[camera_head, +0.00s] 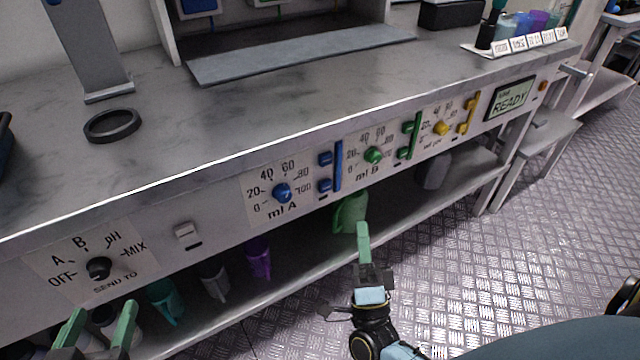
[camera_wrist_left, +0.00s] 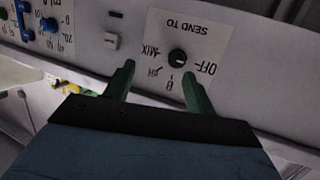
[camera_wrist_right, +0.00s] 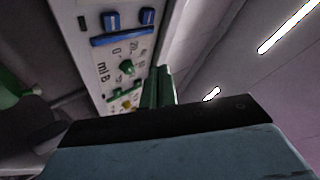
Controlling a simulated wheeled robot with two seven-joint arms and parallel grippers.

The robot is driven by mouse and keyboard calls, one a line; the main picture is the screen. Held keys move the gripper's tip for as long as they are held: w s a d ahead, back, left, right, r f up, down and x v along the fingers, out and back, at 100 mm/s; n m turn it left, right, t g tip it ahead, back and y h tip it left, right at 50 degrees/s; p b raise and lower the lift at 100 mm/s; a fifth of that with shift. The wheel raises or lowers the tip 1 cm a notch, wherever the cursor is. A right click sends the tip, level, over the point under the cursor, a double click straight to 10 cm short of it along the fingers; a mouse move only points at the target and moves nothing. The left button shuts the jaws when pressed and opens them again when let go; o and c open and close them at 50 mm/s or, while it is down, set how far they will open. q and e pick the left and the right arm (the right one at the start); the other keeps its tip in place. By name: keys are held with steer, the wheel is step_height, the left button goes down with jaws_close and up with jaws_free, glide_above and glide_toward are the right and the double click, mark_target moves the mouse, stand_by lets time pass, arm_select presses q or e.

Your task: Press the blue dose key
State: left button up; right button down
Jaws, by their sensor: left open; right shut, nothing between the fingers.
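The ml A panel on the bench front has a blue knob (camera_head: 281,193), two small square blue keys, upper (camera_head: 325,158) and lower (camera_head: 325,185), and a tall blue bar (camera_head: 338,166) right of them. None carries a readable dose label. The right wrist view shows the square keys (camera_wrist_right: 110,21) and the bar (camera_wrist_right: 124,37). My right gripper (camera_head: 363,232) is shut and empty, in front of and below the ml A and ml B panels, apart from the keys. My left gripper (camera_head: 100,322) is open and empty, below the SEND TO knob (camera_head: 99,268), which also shows in the left wrist view (camera_wrist_left: 177,57).
Green (camera_head: 373,155) and yellow (camera_head: 441,128) knobs with matching keys lie further right, then a display (camera_head: 509,98) reading READY. A white switch (camera_head: 187,235) sits left of the ml A panel. Coloured jugs stand on the shelf below. The bench front edge overhangs the panels.

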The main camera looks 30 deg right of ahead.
mark_target(325, 186)
arm_select(q)
steer(key=shift+s, duration=0.1)
arm_select(e)
steer(key=shift+s, duration=0.15)
arm_select(q)
steer(key=shift+r, duration=0.1)
step_height(325, 186, up, 11)
steer(key=s+d+t+h+b, duration=0.1)
steer(key=t+h+b, duration=0.1)
steer(key=t, duration=0.5)
steer(key=shift+d+t+h+b, duration=0.3)
steer(key=shift+t+h+b, duration=0.1)
steer(key=shift+b, duration=0.15)
arm_select(e)
steer(key=w, duration=0.9)
steer(key=shift+a, duration=0.35)
arm_select(q)
steer(key=shift+s, duration=0.1)
steer(key=shift+f, duration=0.3)
arm_select(e)
steer(key=shift+w, duration=0.4)
